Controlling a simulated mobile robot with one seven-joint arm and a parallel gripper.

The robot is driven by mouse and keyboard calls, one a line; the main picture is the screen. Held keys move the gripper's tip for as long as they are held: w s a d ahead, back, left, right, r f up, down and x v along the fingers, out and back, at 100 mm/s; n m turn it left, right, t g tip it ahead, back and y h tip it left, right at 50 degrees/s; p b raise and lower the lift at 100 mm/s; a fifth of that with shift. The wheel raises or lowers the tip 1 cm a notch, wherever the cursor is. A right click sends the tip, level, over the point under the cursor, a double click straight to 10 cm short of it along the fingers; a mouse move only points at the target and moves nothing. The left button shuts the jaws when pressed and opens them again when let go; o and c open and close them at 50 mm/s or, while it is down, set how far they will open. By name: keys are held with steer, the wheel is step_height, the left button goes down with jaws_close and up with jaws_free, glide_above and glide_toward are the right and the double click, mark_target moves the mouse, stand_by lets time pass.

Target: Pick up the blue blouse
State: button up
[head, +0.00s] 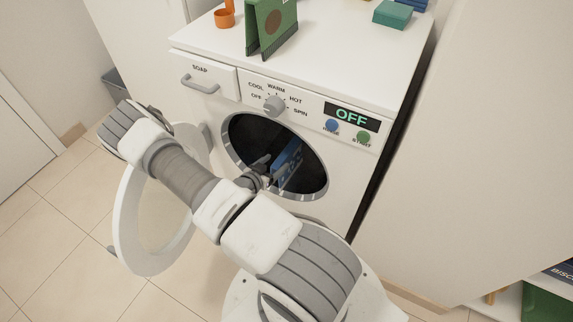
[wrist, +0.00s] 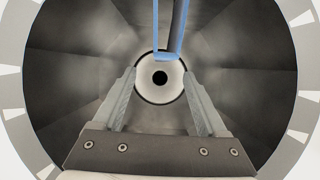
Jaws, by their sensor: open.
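A blue thing, likely the blouse (head: 288,155), shows inside the dark drum of the white washing machine (head: 230,95). In the wrist view a narrow blue-edged piece (wrist: 179,32) hangs from the top edge into the drum, above and beyond my fingertips; most of it is out of frame. My gripper (head: 262,174) is at the round drum opening, just left of the blue thing in the head view. In the wrist view my gripper (wrist: 160,77) is open, with nothing between its fingers. The blue piece's lower end is close to the fingertips; I see no grip on it.
The round washer door (head: 128,235) stands open at left, beside my arm. The drum rim (wrist: 286,135) surrounds my gripper. Tiled floor (head: 60,220) is free at left.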

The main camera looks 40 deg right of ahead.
mark_target(286, 153)
steer(key=b+x, duration=0.1)
steer(key=x, duration=0.3)
steer(key=shift+d+f, duration=0.15)
steer(key=shift+d, duration=0.05)
steer(key=x, duration=0.1)
steer(key=b+x, duration=0.1)
steer(key=x, duration=0.1)
steer(key=b+x, duration=0.1)
steer(key=shift+w+d+f, duration=0.15)
steer(key=shift+w+d, duration=0.1)
steer(key=shift+w, duration=0.15)
steer(key=shift+d, duration=0.25)
jaws_close()
stand_by(0.6)
